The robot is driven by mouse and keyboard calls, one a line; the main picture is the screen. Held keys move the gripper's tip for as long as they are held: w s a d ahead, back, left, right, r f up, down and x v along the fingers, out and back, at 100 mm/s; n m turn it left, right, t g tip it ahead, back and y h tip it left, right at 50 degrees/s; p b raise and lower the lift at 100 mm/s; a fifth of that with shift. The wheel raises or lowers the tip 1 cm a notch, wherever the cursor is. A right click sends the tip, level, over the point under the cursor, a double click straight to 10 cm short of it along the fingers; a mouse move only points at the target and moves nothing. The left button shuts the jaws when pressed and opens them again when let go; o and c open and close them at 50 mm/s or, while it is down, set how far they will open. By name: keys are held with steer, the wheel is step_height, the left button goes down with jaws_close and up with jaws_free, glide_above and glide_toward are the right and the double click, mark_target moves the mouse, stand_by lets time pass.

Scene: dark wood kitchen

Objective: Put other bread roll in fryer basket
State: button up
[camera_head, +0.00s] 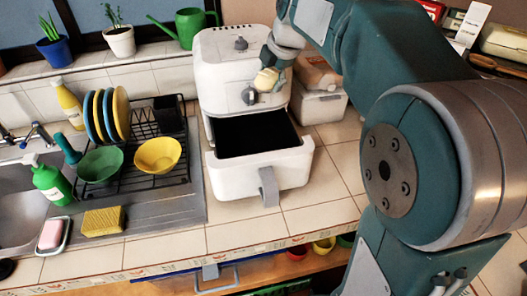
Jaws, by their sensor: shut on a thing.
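A white air fryer (220,75) stands on the tiled counter at centre. Its fryer basket (302,150) is pulled out toward the front, with a dark interior and a grey handle. No roll can be made out inside the dark interior. My gripper (270,68) is in front of the fryer's upper right side, above the back of the basket. It is shut on a small pale yellow bread roll (266,81). The roll is held clear of the basket, near the fryer's front knob. The fingers are small and partly hidden in this view.
A white container (320,106) with a brown item (316,73) on top stands right of the fryer. A black dish rack (150,184) with plates and bowls stands left, beside the sink (18,222). Counter in front of the basket is clear.

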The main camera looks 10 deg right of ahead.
step_height(320, 180, down, 23)
steer(key=shift+d+f, duration=0.1)
steer(key=shift+d, duration=0.05)
stand_by(0.4)
steer(key=o, duration=1.1)
steer(key=shift+c, duration=0.2)
steer(key=v, duration=1.2)
steer(key=s+a+r+m+h, duration=0.1)
steer(key=s+r+m, duration=0.1)
steer(key=s+m, duration=0.9)
steer(key=s+a+r+m+t, duration=0.1)
steer(key=s+r+m, duration=0.2)
steer(key=s+m, duration=0.8)
steer(key=shift+s+m+h, duration=0.3)
steer(key=shift+s+h, duration=0.05)
steer(key=shift+h, duration=0.05)
